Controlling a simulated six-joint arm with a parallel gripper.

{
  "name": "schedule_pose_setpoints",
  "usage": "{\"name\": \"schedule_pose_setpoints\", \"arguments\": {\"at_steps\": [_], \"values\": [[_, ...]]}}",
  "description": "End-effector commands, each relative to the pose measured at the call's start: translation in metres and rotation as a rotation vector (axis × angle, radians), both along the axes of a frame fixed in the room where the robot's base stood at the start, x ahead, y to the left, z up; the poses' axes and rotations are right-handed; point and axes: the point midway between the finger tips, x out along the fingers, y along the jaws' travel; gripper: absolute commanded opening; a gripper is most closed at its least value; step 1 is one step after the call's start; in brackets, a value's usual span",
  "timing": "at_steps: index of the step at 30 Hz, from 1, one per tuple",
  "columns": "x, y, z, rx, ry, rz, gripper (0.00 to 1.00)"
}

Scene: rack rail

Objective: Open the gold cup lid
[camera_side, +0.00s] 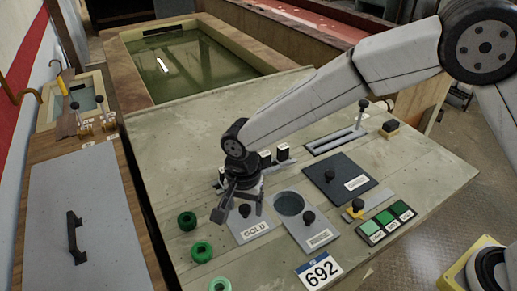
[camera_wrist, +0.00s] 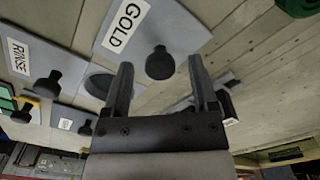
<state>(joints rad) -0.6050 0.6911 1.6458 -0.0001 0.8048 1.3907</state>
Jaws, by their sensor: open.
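The gold cup lid (camera_side: 259,237) is a grey plate marked GOLD with a black knob (camera_side: 244,210), lying flat on the pale wooden bench in the side view. The lid (camera_wrist: 172,22) and its knob (camera_wrist: 159,65) also show at the top of the wrist view. My gripper (camera_side: 238,211) is open above the lid, its jaws pointing down. In the wrist view the knob shows between my two fingertips (camera_wrist: 160,62), with room on both sides. I cannot tell how far the fingertips are above the lid. The cup under the lid is hidden.
Right of it lies the RINSE lid (camera_side: 320,237) with its own knob, near an uncovered round opening (camera_side: 289,203). Green rings (camera_side: 187,221) sit to the left. A dark lid (camera_side: 335,178), green labelled blocks (camera_side: 386,222) and a 692 plate (camera_side: 319,271) lie nearby.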

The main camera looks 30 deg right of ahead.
Motion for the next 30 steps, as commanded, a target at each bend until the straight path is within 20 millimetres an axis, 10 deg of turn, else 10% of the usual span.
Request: {"name": "schedule_pose_setpoints", "arguments": {"at_steps": [8,15,30], "values": [[0.0,0.0,-0.001,0.0,0.0,0.0,0.76],[0.0,0.0,-0.0007,0.0,0.0,0.0,0.0],[0.0001,0.0,-0.0003,0.001,-0.001,0.0,0.0]]}}
